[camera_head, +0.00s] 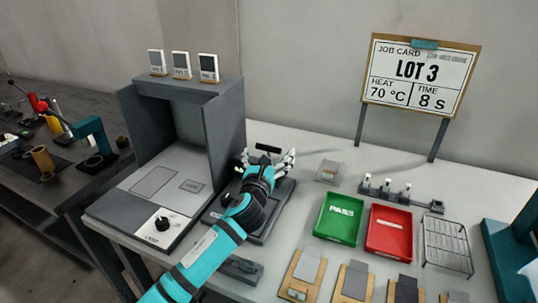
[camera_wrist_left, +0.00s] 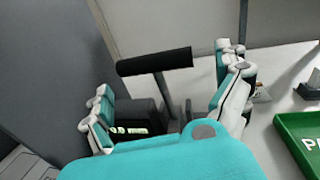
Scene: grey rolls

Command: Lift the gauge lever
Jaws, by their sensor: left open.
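The gauge lever is a black T-shaped handle (camera_head: 268,148) on a stem, standing on a dark gauge base (camera_head: 277,212) right of the grey booth. In the left wrist view the lever's bar (camera_wrist_left: 155,61) lies nearly level, with its stem running down between my fingers. A small lit green display (camera_wrist_left: 130,130) shows low beside the left finger. My left gripper (camera_head: 267,163) is open, with its fingers spread to either side of the lever; no grip shows. My arm hides part of the gauge base. My right gripper is not in view.
The grey booth (camera_head: 222,120) stands close on the left. A green PASS tray (camera_head: 338,218), a red tray (camera_head: 388,232) and a wire rack (camera_head: 447,244) lie to the right. A job card sign (camera_head: 420,76) stands at the back.

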